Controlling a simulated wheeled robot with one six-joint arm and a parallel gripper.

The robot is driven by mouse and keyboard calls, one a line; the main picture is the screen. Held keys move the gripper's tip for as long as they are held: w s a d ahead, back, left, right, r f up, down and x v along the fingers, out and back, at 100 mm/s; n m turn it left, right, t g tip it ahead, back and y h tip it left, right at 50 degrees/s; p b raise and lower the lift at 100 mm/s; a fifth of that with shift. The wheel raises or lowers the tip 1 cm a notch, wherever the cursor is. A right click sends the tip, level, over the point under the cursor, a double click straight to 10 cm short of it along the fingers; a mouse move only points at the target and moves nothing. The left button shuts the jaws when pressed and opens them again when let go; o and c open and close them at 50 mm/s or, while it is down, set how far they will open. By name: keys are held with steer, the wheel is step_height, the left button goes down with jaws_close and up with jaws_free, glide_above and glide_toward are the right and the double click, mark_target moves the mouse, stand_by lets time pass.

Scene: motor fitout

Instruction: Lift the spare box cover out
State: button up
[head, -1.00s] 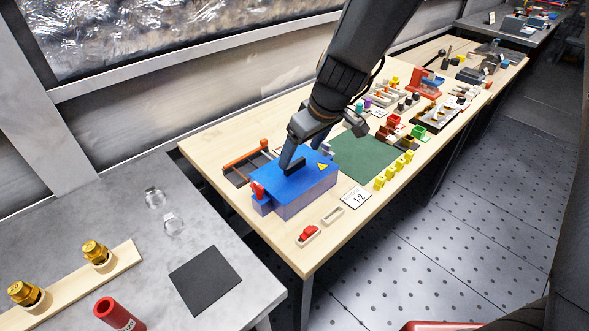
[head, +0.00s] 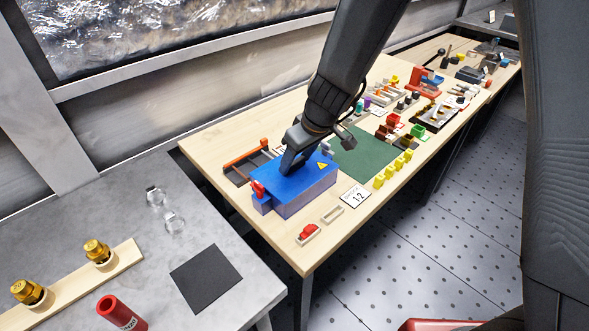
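The box (head: 308,203) is blue and purple and stands at the near left end of the wooden bench. Its flat blue cover (head: 310,182), with a yellow warning triangle, lies on top of it. My gripper (head: 289,165) points down at the middle of the cover, with its fingers low against the top. The dark handle seen there earlier is now hidden behind the fingers. I cannot tell whether the fingers are shut on it. The cover shows no visible gap above the box. A red part (head: 257,188) sits at the box's left end.
An empty dark tray (head: 238,172) lies behind the box, and a green mat (head: 366,152) to its right. A label card (head: 355,196), a red part in a small holder (head: 308,233) and yellow blocks (head: 380,180) lie in front. A dark square mat (head: 206,278) lies on the grey table.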

mark_target(297, 163)
steer(key=shift+c, duration=1.3)
steer(key=shift+r, duration=0.1)
step_height(297, 163, up, 18)
steer(key=shift+b, duration=0.45)
steer(key=shift+s+a, duration=0.1)
